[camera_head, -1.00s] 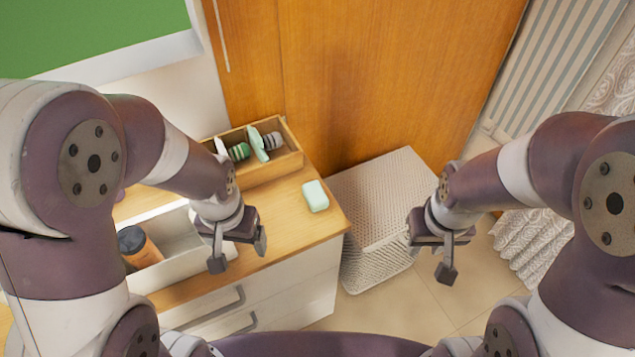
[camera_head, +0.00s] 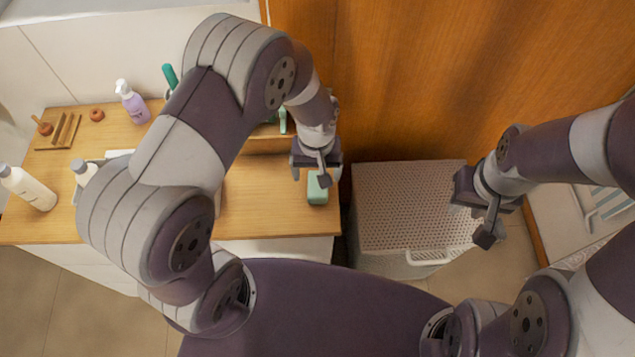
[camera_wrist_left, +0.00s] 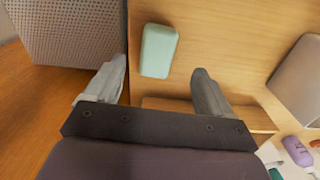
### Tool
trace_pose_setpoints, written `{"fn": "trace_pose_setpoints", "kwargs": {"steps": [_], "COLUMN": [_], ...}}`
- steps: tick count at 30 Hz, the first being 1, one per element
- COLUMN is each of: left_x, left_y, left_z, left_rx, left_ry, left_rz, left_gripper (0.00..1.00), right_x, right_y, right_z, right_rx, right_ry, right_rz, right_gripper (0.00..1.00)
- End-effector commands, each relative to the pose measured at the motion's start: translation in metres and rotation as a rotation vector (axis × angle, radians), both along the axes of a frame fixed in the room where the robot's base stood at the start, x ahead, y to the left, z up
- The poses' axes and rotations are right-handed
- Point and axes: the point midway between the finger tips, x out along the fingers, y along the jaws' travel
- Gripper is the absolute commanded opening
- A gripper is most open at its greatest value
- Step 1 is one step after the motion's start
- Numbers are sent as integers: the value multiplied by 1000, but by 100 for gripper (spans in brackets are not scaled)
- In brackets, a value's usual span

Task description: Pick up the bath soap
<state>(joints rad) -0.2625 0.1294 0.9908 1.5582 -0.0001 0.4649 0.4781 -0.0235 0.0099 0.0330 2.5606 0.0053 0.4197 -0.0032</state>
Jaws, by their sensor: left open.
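The bath soap is a mint-green rounded bar (camera_head: 317,190) lying on the wooden cart top (camera_head: 265,205) near its right end. In the head view my left gripper (camera_head: 311,172) is above it and hides part of it. In the left wrist view the whole soap (camera_wrist_left: 158,52) shows between and slightly beyond the two spread fingertips of my left gripper (camera_wrist_left: 161,72), which is open and holds nothing. My right gripper (camera_head: 476,212) is open and empty above the hamper's right side, away from the soap.
A perforated hamper (camera_head: 410,200) stands right of the cart. A wooden box (camera_head: 265,146) lies behind the soap, partly hidden by my arm. The wooden panel rises behind.

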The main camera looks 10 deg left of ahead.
Motion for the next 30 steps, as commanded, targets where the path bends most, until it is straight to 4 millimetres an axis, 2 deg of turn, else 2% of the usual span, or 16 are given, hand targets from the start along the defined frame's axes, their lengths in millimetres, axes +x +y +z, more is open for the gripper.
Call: {"fn": "trace_pose_setpoints", "kwargs": {"steps": [7, 10, 13, 21, 26, 27, 30], "left_x": [1, 3, 4, 4, 4, 4, 4], "left_y": [2, 5, 5, 4, 4, 4, 4], "left_z": [-32, -51, -68, -75, -75, -75, -74], "left_rx": [1, 0, 0, -1, -1, -1, -1], "left_ry": [2, 3, 0, -2, -2, -2, -2], "left_rz": [-1, 0, -2, -2, -2, -2, -2], "left_gripper": [83, 83, 83, 83, 31, 25, 25], "right_x": [0, 0, 0, 0, 0, 0, 0], "right_y": [0, 0, 0, 0, 0, 0, 0], "right_z": [9, 17, 17, 16, 16, 16, 17], "right_rx": [0, 0, 0, 0, 0, 0, 0], "right_ry": [0, 0, 0, 0, 0, 0, 0], "right_rz": [0, 0, 0, 0, 0, 0, 0], "right_gripper": [34, 34, 34, 34, 34, 34, 34]}}
